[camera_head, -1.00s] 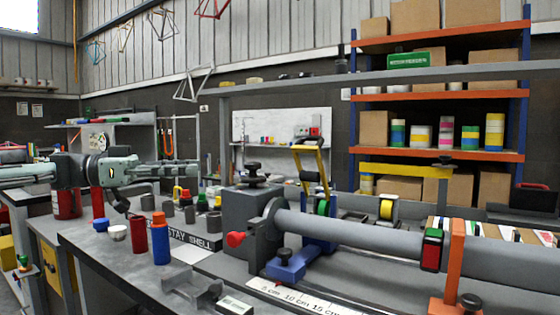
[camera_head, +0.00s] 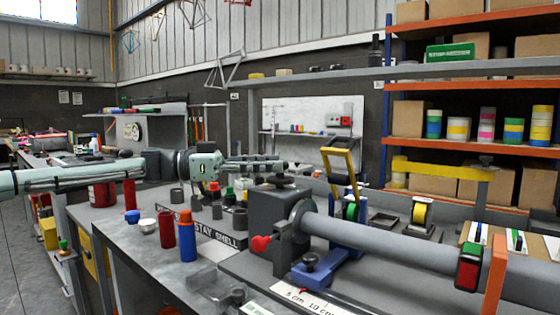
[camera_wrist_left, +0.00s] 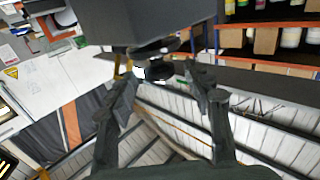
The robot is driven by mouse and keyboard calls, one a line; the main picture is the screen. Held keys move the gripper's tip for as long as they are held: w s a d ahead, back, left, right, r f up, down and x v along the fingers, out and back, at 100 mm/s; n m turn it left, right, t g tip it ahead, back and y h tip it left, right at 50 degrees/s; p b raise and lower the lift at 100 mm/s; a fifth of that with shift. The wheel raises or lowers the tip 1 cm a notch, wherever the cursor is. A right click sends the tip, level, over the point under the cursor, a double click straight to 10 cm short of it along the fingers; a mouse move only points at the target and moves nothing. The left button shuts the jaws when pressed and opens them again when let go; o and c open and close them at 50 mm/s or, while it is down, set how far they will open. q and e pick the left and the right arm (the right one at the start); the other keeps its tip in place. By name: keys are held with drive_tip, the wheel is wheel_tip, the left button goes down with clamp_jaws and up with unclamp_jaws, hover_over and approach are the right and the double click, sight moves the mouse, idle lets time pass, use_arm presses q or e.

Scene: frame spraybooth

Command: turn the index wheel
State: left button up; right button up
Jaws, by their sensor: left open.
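A grey block (camera_head: 277,220) stands at the left end of a long grey tube. A black knob (camera_head: 280,181) with a round disc sits on its top; this may be the index wheel, but I cannot be sure. My left gripper (camera_head: 282,164) is open, just above and beside the black knob. In the left wrist view the grey block (camera_wrist_left: 165,20) is at the top, and the black knob (camera_wrist_left: 158,70) shows between the open fingertips (camera_wrist_left: 160,82), with no clear contact. My right gripper is out of view.
Red and blue cylinders (camera_head: 187,243) and several small grey cups stand on the bench left of the block. A yellow-handled clamp (camera_head: 343,167) rises behind the tube. A grey overhead shelf (camera_head: 400,73) spans behind. Free air lies above the bench.

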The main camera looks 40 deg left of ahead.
use_arm(q)
drive_tip(key=shift+x, duration=1.15)
drive_tip(key=shift+w+d, duration=0.1)
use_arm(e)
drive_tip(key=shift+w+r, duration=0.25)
use_arm(q)
drive_tip(key=shift+c, duration=0.6)
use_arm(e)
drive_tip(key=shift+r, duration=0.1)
use_arm(q)
drive_tip(key=c, duration=1)
drive_tip(key=shift+c, duration=0.2)
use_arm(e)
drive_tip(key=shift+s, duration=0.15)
use_arm(q)
drive_tip(key=shift+r, duration=0.1)
